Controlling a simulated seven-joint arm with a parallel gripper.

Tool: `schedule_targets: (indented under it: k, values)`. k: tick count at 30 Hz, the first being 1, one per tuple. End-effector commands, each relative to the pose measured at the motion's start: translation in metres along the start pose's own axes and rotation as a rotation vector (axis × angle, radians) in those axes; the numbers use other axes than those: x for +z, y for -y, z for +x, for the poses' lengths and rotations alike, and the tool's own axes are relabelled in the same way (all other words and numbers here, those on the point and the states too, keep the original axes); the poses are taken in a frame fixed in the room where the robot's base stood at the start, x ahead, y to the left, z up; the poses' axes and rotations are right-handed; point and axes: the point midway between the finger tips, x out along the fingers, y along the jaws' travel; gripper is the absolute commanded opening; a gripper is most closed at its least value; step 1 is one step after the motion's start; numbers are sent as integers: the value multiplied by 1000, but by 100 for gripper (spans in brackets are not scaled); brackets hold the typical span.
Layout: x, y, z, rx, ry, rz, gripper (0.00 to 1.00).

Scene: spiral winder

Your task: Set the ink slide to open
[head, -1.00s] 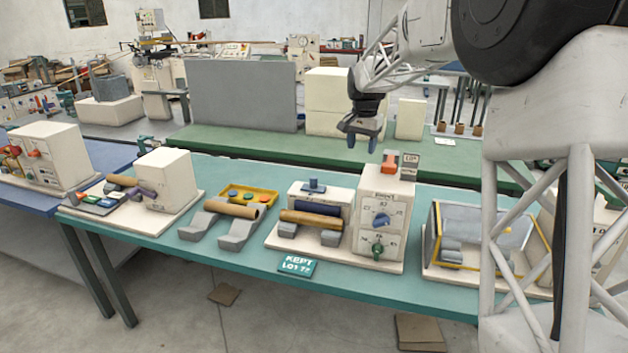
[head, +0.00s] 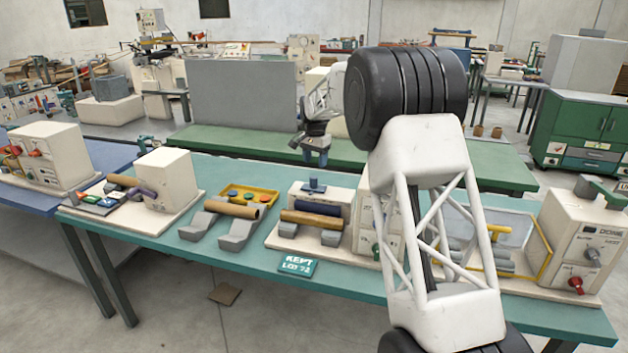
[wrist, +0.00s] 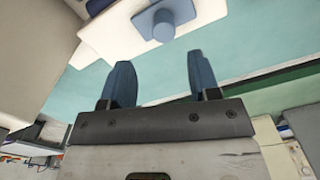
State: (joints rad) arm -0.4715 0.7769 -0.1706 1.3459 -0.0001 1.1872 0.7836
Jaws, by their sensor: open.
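A blue knob on a flat blue plate, which looks like the ink slide (head: 313,186), sits on top of the white unit with the dark blue roller, mid-table. Its set position cannot be read. The same blue part (wrist: 165,20) shows at the top of the wrist view, beyond the fingertips. My gripper (head: 316,160) has its blue fingers pointing down, above and slightly behind the slide. In the wrist view my gripper (wrist: 158,62) is open with nothing between the fingers, apart from the slide.
A white control box (head: 366,232) beside the slide's unit is partly hidden by my arm. A brown roll (head: 235,208) rests on grey supports to the left.

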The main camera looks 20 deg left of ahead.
Motion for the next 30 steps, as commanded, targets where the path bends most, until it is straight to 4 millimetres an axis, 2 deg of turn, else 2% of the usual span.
schedule_targets:
  k: [4, 19, 23, 30]
  values:
    - [0, 5, 4, 1, 1, 2, 56]
    - [0, 5, 10, 2, 2, 2, 56]
    - [0, 5, 19, 2, 2, 2, 56]
    - [0, 5, 48, 3, 4, 2, 56]
